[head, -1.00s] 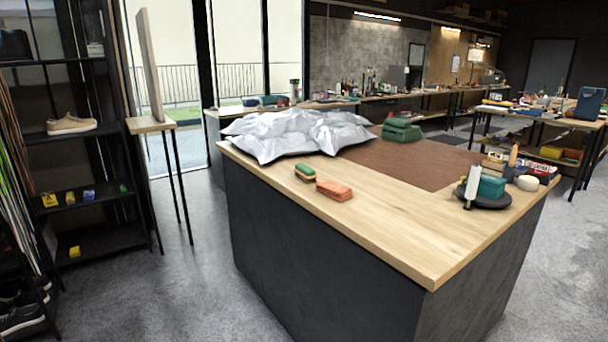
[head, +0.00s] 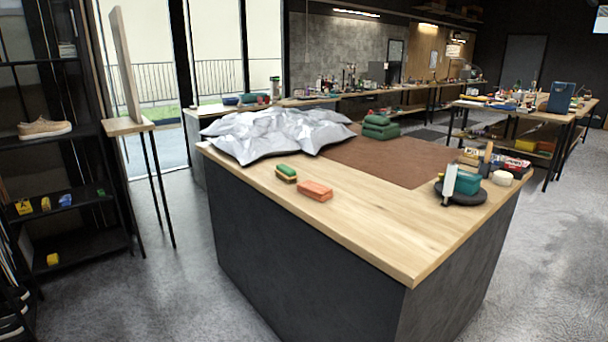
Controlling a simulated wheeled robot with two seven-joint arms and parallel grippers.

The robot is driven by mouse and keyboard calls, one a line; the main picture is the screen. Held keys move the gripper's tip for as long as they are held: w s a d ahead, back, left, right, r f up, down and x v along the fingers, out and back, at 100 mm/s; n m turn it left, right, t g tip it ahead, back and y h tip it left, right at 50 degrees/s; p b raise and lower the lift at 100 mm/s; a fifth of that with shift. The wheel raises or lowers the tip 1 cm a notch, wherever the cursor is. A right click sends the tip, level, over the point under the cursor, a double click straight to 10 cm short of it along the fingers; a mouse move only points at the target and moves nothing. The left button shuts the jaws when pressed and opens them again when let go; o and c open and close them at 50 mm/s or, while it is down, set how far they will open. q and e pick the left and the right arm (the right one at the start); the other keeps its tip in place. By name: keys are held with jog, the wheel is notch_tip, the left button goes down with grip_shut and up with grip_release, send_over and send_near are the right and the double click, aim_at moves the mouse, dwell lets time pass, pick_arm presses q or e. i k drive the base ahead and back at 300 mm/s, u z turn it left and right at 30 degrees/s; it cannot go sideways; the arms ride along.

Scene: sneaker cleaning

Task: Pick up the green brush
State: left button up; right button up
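A small green brush (head: 286,173) with a yellowish lower part lies on the wooden workbench top (head: 370,227), near its left front edge. An orange brush-like block (head: 315,190) lies just to its right, apart from it. Neither of my grippers shows in the head view, so their distance to the green brush cannot be told.
Crumpled silver sheeting (head: 275,133) lies behind the brush. A brown mat (head: 390,158) and folded green cloths (head: 380,127) are farther back. A dark round tray (head: 458,198) with a teal box stands at the right. Grey floor (head: 175,280) is open at the left.

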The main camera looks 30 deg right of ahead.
aim_at(284, 173)
jog(key=i, duration=3.05)
jog(key=z, duration=1.55)
